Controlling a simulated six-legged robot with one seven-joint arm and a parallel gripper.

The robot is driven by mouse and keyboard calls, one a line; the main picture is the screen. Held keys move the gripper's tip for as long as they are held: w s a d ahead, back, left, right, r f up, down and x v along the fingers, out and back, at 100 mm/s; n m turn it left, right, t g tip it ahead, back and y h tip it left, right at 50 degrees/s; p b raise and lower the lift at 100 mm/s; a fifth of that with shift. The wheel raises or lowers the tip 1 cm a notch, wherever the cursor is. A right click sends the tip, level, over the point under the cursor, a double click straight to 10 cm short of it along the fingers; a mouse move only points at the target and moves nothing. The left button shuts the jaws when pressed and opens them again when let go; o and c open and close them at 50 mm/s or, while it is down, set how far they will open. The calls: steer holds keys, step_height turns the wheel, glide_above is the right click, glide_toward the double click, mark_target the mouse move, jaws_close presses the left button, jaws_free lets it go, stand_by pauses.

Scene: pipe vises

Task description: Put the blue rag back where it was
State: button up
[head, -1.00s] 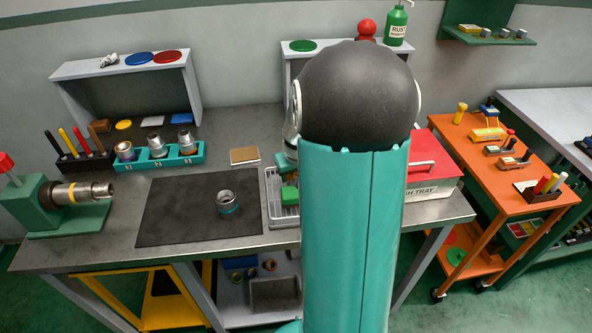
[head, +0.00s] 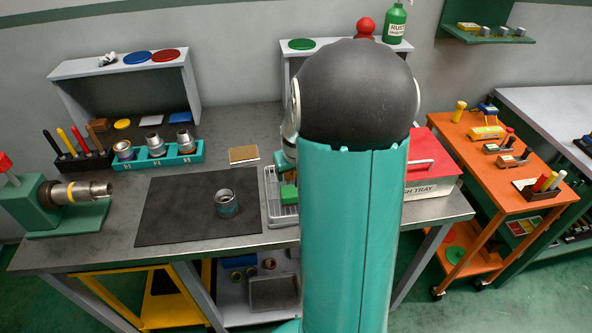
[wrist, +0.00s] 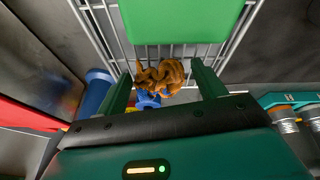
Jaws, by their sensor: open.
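My gripper (wrist: 161,70) is open in the wrist view, its two green fingers apart above a wire rack (wrist: 96,30). A crumpled orange-brown rag (wrist: 160,74) shows between the fingers; no grip on it is visible. A small blue thing (wrist: 148,101) shows just below it, partly hidden by my gripper; I cannot tell whether it is the blue rag. In the head view my arm hides my gripper and part of the wire rack (head: 279,216). No blue rag can be made out for certain there.
A green block (head: 289,194) sits in the rack. A red-lidded tray box (head: 432,186) stands right of my arm. A dark mat (head: 175,215) holds a metal pipe fitting (head: 226,203). A teal holder (head: 158,160) and a vise (head: 62,205) stand further left.

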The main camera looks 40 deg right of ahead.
steer(key=v, duration=1.3)
steer(key=s+a+r+n+t, duration=0.1)
steer(key=a+r, duration=0.2)
steer(key=a, duration=0.5)
steer(key=s+a+r+n, duration=0.1)
steer(key=s+a+r, duration=0.15)
steer(key=a, duration=0.55)
steer(key=s+a+n+t+y, duration=0.1)
steer(key=s+a+n+y, duration=0.1)
steer(key=s+a, duration=0.5)
steer(key=a, duration=0.4)
steer(key=shift+s+a+r+n, duration=0.25)
steer(key=shift+a+r+n, duration=0.05)
steer(key=shift+r, duration=0.05)
